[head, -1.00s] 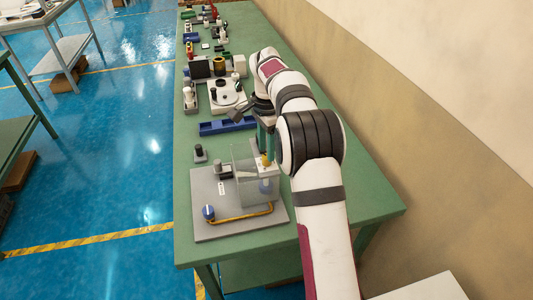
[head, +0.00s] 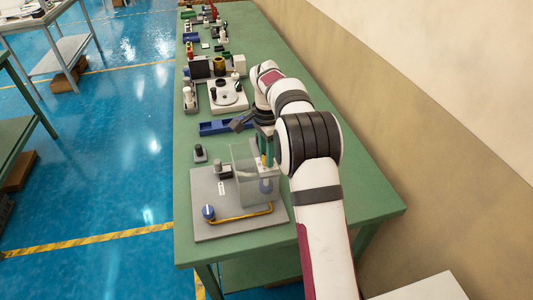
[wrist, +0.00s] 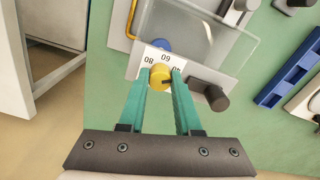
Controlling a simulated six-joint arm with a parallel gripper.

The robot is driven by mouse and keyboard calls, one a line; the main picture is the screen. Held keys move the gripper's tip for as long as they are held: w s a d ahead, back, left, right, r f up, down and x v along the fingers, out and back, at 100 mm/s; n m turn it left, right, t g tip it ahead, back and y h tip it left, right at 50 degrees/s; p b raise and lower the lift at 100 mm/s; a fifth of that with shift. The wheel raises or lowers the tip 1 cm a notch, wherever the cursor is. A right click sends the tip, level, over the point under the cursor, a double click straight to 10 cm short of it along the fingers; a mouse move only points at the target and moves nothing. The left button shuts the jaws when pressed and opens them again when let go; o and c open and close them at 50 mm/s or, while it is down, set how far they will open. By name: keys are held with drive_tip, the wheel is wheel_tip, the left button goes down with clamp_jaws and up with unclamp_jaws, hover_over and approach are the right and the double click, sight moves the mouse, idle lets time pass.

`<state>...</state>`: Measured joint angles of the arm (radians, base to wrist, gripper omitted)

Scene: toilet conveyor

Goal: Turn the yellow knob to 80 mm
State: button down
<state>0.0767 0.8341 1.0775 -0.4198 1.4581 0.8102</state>
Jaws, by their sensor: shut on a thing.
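The yellow knob (wrist: 160,75) sits between the teal fingertips of my gripper (wrist: 161,78) in the wrist view, and the gripper is shut on it. In the head view the knob (head: 263,160) is partly hidden by the fingers of my gripper (head: 265,155). A white scale label (wrist: 160,58) beside the knob shows 80 on the left, 60 in the middle and 40 on the right. A small dark mark shows on the knob, but its exact reading is unclear. A clear tank (head: 243,190) stands beside the knob, with a blue rounded part (head: 265,186) below.
The grey base plate (head: 205,229) carries a blue knob (head: 208,212), a yellow tube (head: 240,218) and a black-ended cylinder (head: 223,170). A small black-topped post (head: 200,152) and a blue tray (head: 213,128) stand behind. Green table shows bare to the right.

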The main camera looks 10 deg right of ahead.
drive_tip(key=n, duration=0.6)
drive_tip(key=shift+n, duration=0.3)
drive_tip(key=n, duration=0.3)
drive_tip(key=shift+n, duration=0.3)
drive_tip(key=n, duration=0.3)
drive_tip(key=shift+n, duration=0.3)
drive_tip(key=n, duration=0.5)
drive_tip(key=shift+n, duration=2.4)
drive_tip(key=c, duration=0.9)
unclamp_jaws()
